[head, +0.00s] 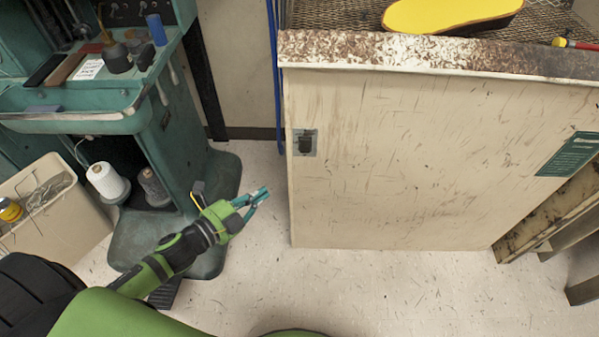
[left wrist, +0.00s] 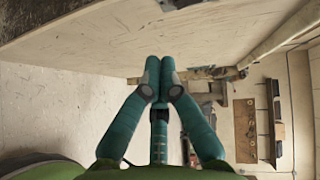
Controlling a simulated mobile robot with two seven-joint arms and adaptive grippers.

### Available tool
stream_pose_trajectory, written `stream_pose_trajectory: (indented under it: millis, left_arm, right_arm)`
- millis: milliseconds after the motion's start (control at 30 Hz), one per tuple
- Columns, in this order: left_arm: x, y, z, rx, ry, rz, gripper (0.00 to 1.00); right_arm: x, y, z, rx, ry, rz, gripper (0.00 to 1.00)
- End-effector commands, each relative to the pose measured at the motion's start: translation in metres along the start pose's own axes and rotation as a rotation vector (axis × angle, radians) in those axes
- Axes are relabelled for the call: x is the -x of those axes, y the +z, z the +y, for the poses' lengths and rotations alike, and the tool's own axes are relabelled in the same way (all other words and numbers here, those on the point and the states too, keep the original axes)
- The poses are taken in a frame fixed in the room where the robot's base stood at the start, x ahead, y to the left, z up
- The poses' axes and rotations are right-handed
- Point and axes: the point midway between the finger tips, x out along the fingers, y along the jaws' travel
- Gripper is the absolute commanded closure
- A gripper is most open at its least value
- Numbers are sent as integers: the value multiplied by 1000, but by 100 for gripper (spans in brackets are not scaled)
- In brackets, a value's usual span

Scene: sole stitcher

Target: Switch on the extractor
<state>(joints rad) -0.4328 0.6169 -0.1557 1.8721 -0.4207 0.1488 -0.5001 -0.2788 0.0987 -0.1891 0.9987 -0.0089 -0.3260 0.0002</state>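A black switch (head: 305,144) sits on a small grey plate near the left edge of a scuffed cream panel (head: 400,170), the side of a mesh-topped cabinet. My left gripper (head: 266,191), teal-fingered on a green and black wrist, is over the floor, left of and lower than the switch in the head view, with a gap between. Its fingertips (left wrist: 160,62) come together in the left wrist view with nothing held. That view shows the cream panel (left wrist: 90,45) above the fingers; a dark patch at its top edge is too cut off to identify. My right gripper is not in view.
A green stitching machine (head: 165,125) with thread cones (head: 107,180) stands at left, beside a beige bin (head: 60,220). A blue cable (head: 276,60) runs down the cabinet's left edge. A yellow sole (head: 450,13) lies on the mesh top. The floor (head: 340,285) before the panel is clear.

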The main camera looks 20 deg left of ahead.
Motion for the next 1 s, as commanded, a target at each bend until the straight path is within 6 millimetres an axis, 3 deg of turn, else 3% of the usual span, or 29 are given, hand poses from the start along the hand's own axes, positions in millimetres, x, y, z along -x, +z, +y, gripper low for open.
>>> stream_pose_trajectory:
  millis: [100,200,567,767,1000]
  left_arm:
    - [-1,-21,-18,-89,-50,75,100]
    - [0,-28,-26,-115,-65,95,100]
    - [-3,-28,-28,-112,-67,94,100]
    - [-24,-30,-30,-112,-70,94,100]
    - [-69,-34,-33,-112,-70,93,100]
  right_arm:
    - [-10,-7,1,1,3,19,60]
    - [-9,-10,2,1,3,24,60]
    - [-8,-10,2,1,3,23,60]
    - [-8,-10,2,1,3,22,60]
    - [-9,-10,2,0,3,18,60]
